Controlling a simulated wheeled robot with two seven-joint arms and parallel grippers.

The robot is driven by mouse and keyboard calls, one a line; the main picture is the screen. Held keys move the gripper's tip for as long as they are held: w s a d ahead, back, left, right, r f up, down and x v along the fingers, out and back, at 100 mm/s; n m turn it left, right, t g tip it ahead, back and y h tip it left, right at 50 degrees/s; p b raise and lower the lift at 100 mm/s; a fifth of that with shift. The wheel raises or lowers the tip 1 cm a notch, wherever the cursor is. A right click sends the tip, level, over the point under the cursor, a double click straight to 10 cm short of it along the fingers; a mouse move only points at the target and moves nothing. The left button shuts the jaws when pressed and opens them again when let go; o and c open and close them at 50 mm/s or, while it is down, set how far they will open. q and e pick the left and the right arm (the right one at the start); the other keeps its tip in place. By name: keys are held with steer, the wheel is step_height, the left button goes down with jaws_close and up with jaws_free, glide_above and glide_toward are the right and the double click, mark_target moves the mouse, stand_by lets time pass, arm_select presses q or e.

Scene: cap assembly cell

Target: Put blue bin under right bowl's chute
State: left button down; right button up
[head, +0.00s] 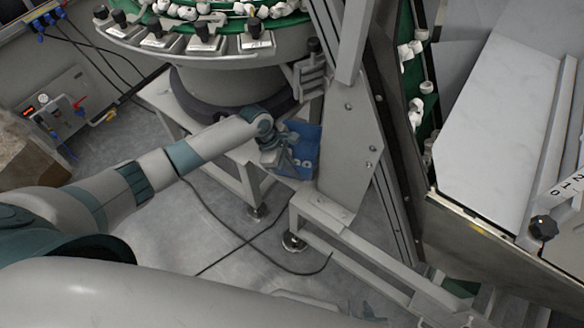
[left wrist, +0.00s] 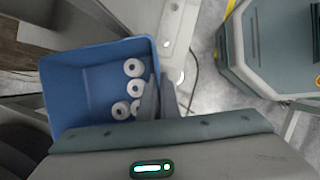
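The blue bin (head: 308,146) is beside the grey frame post, below the bowl feeder's rim in the head view. In the left wrist view the blue bin (left wrist: 85,88) holds several white ring-shaped caps (left wrist: 134,67) towards its right side. My left gripper (head: 284,158) is at the bin's near left side. In the left wrist view its fingers (left wrist: 159,98) lie close on either side of the bin's wall, one inside and one outside. The bowl (head: 215,40) has a green inside with white caps. Its chute cannot be clearly made out. My right gripper is not seen.
A slanted grey post (head: 350,140) and a low frame beam (head: 350,245) stand right of the bin. A white stand (head: 245,185) is under the bowl. Cables lie on the open floor (head: 235,235). A control box (head: 60,105) is at the left.

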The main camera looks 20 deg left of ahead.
stand_by(0.3)
arm_select(q)
steer(key=c, duration=2.4)
jaws_free()
steer(key=shift+f, duration=0.1)
steer(key=shift+c, duration=0.2)
steer(key=o, duration=0.4)
steer(key=shift+o, duration=0.2)
steer(key=v, duration=1.2)
steer(key=shift+d, duration=0.1)
